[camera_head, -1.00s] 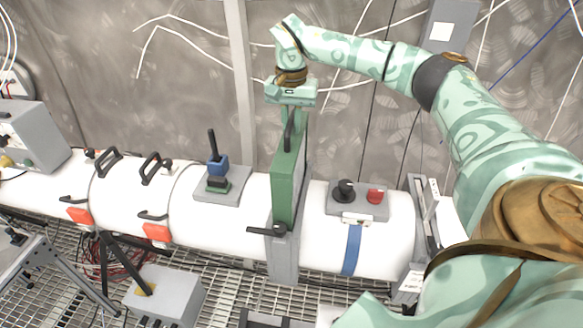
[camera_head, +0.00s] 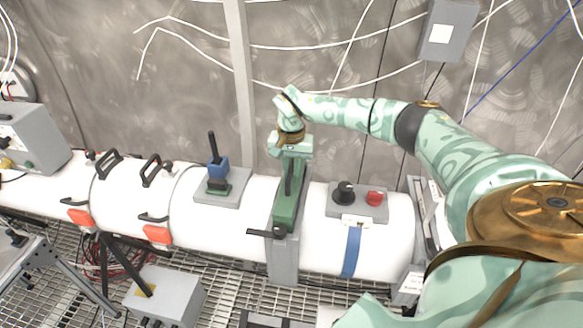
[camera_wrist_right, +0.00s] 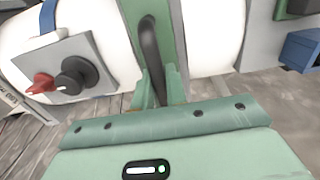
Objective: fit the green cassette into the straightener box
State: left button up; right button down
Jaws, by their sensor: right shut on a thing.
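The green cassette (camera_head: 285,212) stands upright in the grey straightener box (camera_head: 283,262), a narrow collar around the white pipe. Most of the cassette is down inside the box, and its upper part shows above. My right gripper (camera_head: 292,162) is above the cassette, shut on its black handle. In the right wrist view, the gripper's fingers (camera_wrist_right: 162,88) are at the black handle (camera_wrist_right: 150,48) on the green cassette (camera_wrist_right: 133,10). The cassette's lower end is hidden in the box. My left gripper is not in view.
A dark lever (camera_head: 265,233) sticks out leftward from the box. Left on the pipe is a plate with a blue and green switch (camera_head: 217,172). Right is a panel with a black knob (camera_head: 344,191) and a red knob (camera_head: 375,197). A grey post (camera_head: 239,80) stands behind.

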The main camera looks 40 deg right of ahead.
jog(key=shift+f, duration=0.55)
jog(key=c, duration=1.4)
grip_release()
notch_tip(320, 180, up, 13)
jog(key=shift+b, duration=0.45)
jog(key=shift+a, duration=0.1)
